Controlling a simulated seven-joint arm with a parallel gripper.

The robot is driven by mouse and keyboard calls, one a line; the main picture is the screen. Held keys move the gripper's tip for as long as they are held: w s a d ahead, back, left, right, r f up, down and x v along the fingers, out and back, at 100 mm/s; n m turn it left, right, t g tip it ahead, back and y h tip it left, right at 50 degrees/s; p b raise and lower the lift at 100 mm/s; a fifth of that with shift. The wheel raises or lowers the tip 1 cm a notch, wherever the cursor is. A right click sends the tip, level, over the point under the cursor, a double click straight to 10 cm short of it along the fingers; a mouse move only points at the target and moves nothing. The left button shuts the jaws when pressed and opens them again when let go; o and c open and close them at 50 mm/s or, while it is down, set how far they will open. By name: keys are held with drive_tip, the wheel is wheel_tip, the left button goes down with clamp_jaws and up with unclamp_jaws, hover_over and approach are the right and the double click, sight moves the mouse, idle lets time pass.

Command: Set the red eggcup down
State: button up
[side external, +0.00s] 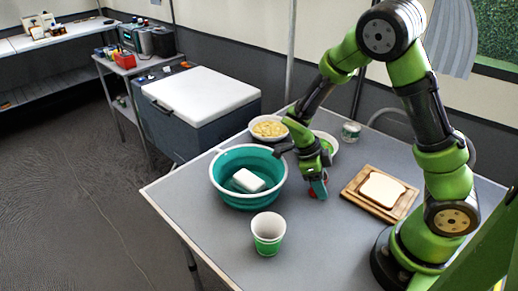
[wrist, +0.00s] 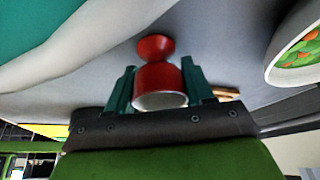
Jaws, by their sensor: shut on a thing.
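The red eggcup (wrist: 155,75) sits between the fingers of my gripper (wrist: 159,86) in the wrist view, its wide cup towards my palm and its narrower foot pointing away. In the side view only a small red patch of the eggcup (side external: 312,187) shows beside my gripper (side external: 319,188), low over the grey table (side external: 345,245). My gripper is shut on the eggcup and points downward. I cannot tell whether its foot touches the table.
A teal basin (side external: 225,197) with a white block (side external: 248,180) stands left of my gripper. A green-and-white cup (side external: 268,236) stands in front. Behind are a bowl of yellowish food (side external: 269,129), another bowl (side external: 331,142) and a can (side external: 351,131). Bread (side external: 382,189) lies on a board (side external: 362,205) at right.

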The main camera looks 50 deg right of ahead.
drive_tip(key=shift+f, duration=0.1)
drive_tip(key=o, duration=1)
drive_tip(key=shift+o, duration=0.2)
drive_tip(key=v, duration=1.2)
drive_tip(key=s+a+r+n+t+y, duration=0.2)
drive_tip(key=s+a+r+n+t, duration=0.1)
drive_tip(key=n, duration=1)
drive_tip(key=s+a+r+n+t+y, duration=0.2)
drive_tip(key=s+r+n+t, duration=0.3)
drive_tip(key=r+n+t, duration=0.3)
drive_tip(key=a+r+n, duration=0.1)
drive_tip(key=n, duration=0.3)
drive_tip(key=shift+s+r+n, duration=0.2)
drive_tip(key=shift+r+n, duration=0.15)
drive_tip(key=shift+n, duration=0.05)
drive_tip(key=shift+a, duration=0.15)
